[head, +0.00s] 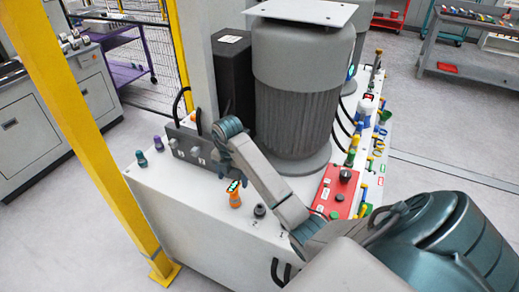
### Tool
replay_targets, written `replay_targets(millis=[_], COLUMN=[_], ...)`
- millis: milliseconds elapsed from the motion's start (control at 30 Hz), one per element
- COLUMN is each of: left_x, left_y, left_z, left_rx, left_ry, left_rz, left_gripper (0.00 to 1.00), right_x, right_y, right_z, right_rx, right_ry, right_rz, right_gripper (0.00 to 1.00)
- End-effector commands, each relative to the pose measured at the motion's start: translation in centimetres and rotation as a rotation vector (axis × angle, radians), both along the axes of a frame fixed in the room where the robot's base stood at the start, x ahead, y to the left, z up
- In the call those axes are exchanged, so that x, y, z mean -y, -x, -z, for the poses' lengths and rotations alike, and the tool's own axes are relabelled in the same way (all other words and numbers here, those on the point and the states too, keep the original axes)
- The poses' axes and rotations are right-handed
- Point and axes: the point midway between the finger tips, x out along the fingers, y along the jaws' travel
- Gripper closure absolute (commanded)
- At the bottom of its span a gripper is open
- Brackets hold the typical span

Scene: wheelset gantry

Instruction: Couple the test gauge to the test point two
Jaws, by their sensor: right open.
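The test gauge, an orange handheld body (235,199) with a lit green display, stands on the white cabinet top. A dark grey block (187,151) with light fittings, apparently the test points, sits behind it to the left; I cannot read which is number two. My right arm reaches in from the lower right. My right gripper (222,164) is open at the block's right end, behind and above the gauge; its fingers are small and partly hidden by the wrist. The gauge appears apart from the block. My left gripper is not in view.
A large grey motor (303,90) stands right behind my arm. A yellow post (92,135) rises at left. Teal (141,159) and purple (158,143) fittings stand on the left corner.

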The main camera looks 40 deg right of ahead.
Motion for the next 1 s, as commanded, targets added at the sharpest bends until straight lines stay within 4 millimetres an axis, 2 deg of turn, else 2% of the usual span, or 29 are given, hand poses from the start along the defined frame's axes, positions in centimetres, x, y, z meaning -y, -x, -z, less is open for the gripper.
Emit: replay_targets(millis=[33, 300, 433, 600, 1000], left_x=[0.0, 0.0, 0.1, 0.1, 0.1], left_y=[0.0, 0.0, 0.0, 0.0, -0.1], left_z=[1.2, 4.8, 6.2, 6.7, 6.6], left_rx=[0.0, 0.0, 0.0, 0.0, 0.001], left_ry=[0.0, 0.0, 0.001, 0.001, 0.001], left_rz=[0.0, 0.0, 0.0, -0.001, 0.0], left_gripper=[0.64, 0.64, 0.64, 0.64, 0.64], right_x=[0.0, 0.0, 0.0, 0.0, 0.0], right_y=[0.0, 0.0, 0.0, 0.0, 0.0], right_z=[1.3, 5.4, 6.7, 7.3, 7.2], right_rx=[-0.001, -0.001, 0.0, 0.0, 0.0], right_ry=[-0.001, -0.001, 0.0, 0.0, 0.0], right_rz=[0.0, 0.0, 0.0, 0.0, 0.0], right_gripper=[0.27, 0.27, 0.27, 0.27, 0.27])
